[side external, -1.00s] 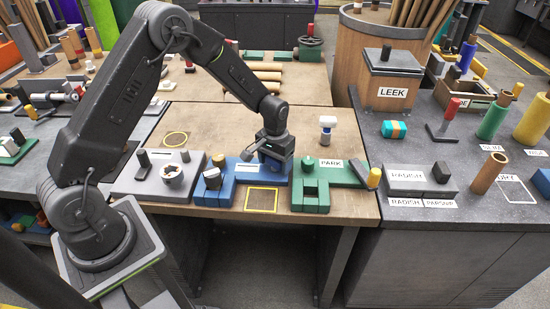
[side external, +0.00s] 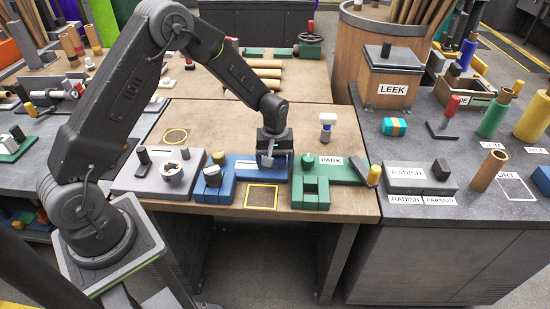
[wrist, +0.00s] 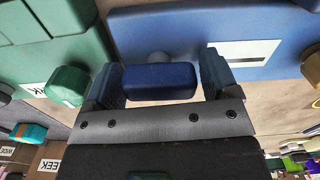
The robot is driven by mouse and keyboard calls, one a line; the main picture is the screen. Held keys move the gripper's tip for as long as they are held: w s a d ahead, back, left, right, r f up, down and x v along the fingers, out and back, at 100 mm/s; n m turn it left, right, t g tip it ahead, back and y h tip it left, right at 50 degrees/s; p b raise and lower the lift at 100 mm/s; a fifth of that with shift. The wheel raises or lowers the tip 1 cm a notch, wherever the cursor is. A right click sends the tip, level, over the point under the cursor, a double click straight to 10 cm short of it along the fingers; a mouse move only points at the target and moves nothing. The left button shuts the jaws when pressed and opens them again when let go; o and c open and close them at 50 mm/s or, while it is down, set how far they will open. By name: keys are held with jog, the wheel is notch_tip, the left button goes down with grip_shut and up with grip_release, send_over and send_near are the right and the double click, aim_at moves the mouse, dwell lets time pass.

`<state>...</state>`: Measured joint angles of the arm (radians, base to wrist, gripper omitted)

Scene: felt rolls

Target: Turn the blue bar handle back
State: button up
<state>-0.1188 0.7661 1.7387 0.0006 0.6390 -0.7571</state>
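The blue bar handle (wrist: 160,82) sits on a short grey stem above a blue base plate (wrist: 190,30). In the wrist view it lies crosswise between the two fingers of my gripper (wrist: 165,82). One finger is at each end of the bar. A narrow gap shows at the right end; the left finger is very close, and contact there cannot be told. The fingers look open around the bar. In the side view my gripper (side external: 267,160) points down over the blue base (side external: 247,174) and hides most of the handle.
A grey fixture with a round dial (side external: 172,174) is to the left. A yellow-outlined square (side external: 261,196) lies in front.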

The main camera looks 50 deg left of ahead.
jog(key=shift+o, duration=0.6)
jog(key=shift+r, duration=0.15)
jog(key=shift+r, duration=2.45)
jog(key=shift+r, duration=0.35)
jog(key=s+d+r+m+t, duration=0.1)
jog(key=s+d+r+m, duration=0.1)
jog(key=s+r, duration=0.45)
jog(key=s+d+r+m+t, duration=0.1)
jog(key=s+r+m+t, duration=0.15)
jog(key=r, duration=0.75)
jog(key=s+d+r+m+t, duration=0.1)
jog(key=s+r+m, duration=0.1)
jog(key=s, duration=0.6)
jog(key=s+d+r+m+t, duration=0.1)
jog(key=s+r+m, duration=0.2)
jog(key=s, duration=0.5)
jog(key=shift+s+d, duration=0.2)
jog(key=shift+d, duration=0.05)
